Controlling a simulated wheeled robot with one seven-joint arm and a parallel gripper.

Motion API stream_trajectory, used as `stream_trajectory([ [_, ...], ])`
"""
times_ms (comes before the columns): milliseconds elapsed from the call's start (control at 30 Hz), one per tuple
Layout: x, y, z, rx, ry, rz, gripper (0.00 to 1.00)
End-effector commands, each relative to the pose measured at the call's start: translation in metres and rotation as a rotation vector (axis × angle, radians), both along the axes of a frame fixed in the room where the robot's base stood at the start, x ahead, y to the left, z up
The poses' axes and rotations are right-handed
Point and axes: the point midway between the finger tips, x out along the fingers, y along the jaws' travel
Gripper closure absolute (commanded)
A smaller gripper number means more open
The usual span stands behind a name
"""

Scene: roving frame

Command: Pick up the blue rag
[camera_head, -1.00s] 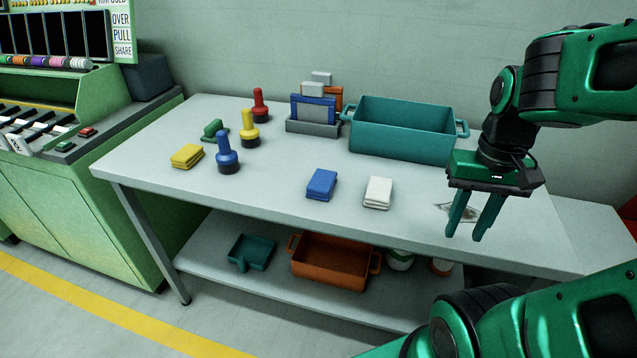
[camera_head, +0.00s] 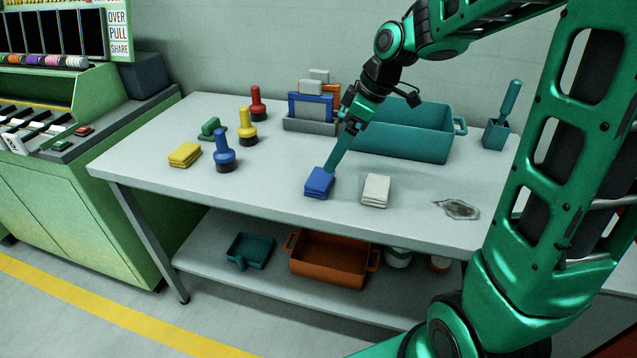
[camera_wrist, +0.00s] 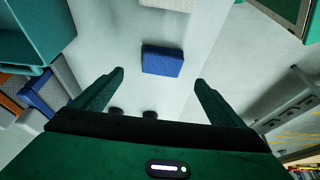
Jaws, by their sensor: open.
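The blue rag (camera_head: 319,183) is a folded square stack lying on the grey table, between the yellow rag and the white rag. In the head view my gripper (camera_head: 331,168) points down at the rag's back edge, and its fingers overlap the rag's far side in the picture. In the wrist view the blue rag (camera_wrist: 162,61) lies ahead of the two spread fingers, and nothing is between them. My gripper (camera_wrist: 160,85) is open and empty there. Whether a fingertip touches the rag I cannot tell.
A white rag (camera_head: 376,191) lies close to the right and a yellow rag (camera_head: 185,154) further left. Blue (camera_head: 224,155), yellow and red knobbed tools stand left. A teal bin (camera_head: 410,135) stands behind. The front strip is clear.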

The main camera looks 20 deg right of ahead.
Motion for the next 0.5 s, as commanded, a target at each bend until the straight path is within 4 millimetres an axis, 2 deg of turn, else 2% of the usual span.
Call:
stream_trajectory([
  [300,0.01,0.014,-0.04,0.002,-0.001,0.009,0.08],
  [500,0.012,0.017,-0.052,0.001,-0.002,0.006,0.08],
])
